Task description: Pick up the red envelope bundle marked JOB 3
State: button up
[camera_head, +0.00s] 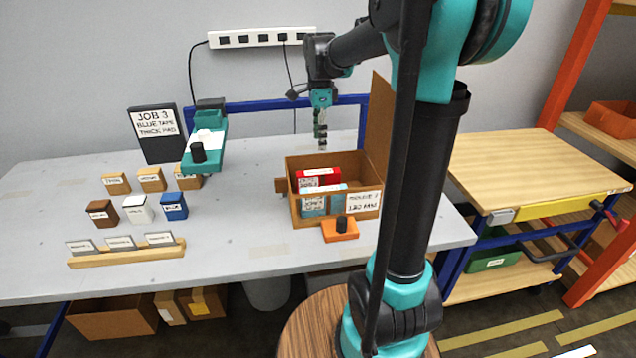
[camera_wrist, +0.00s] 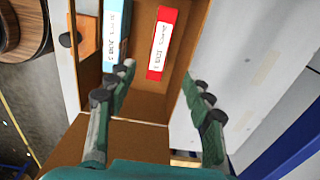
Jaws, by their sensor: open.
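The red bundle (camera_head: 319,177) stands inside an open cardboard box (camera_head: 292,213) on the grey table. It also shows in the wrist view (camera_wrist: 162,43), with a white label whose writing is too small to read surely. A light blue bundle (camera_head: 324,203) with a white label stands in the same box, nearer the front; it is left of the red one in the wrist view (camera_wrist: 116,36). My gripper (camera_head: 321,146) is above the back of the box. In the wrist view its fingers (camera_wrist: 155,90) are spread, with nothing held between them.
The box's tall lid flap (camera_head: 379,120) stands up at its right. An orange block (camera_head: 341,231) with a black knob sits before the box. A teal plotter (camera_head: 205,150) and a JOB 3 sign (camera_head: 157,132) stand left. The table between is clear.

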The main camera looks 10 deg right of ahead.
aim_at(318, 172)
notch_tip(318, 172, down, 13)
jog(key=shift+a+f, duration=0.15)
jog(key=shift+f, duration=0.05)
dwell(0.4)
grip_shut()
jog(key=shift+r, duration=0.2)
dwell(0.3)
